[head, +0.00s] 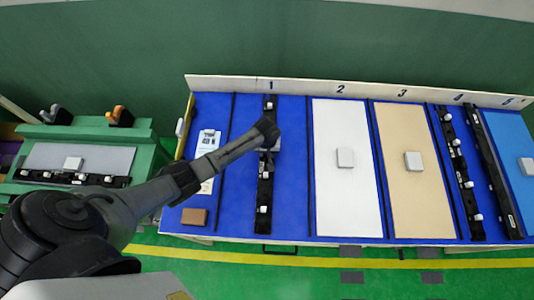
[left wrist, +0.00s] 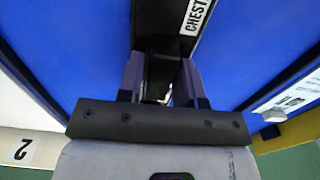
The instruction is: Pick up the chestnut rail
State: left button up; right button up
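A long black rail with white clips (head: 264,190) lies lengthwise on the blue table in the lane marked 1. In the left wrist view this black rail (left wrist: 160,25) bears a white label reading "CHEST", its rest cut off. My left gripper (head: 268,135) is over the upper part of this rail. In the left wrist view its two fingers (left wrist: 160,88) stand apart, one on each side of the rail. Whether they press on it is not clear. The arm hides part of the rail in the head view. My right gripper is not in view.
White (head: 345,205) and tan (head: 412,200) panels, each with a grey block, lie in lanes 2 and 3. More black rails (head: 458,165) lie at lane 4. A brown block (head: 194,217) is at the table's front left. A green stand (head: 95,133) holds another rail at left.

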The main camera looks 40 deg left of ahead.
pick_arm(q)
grip_shut()
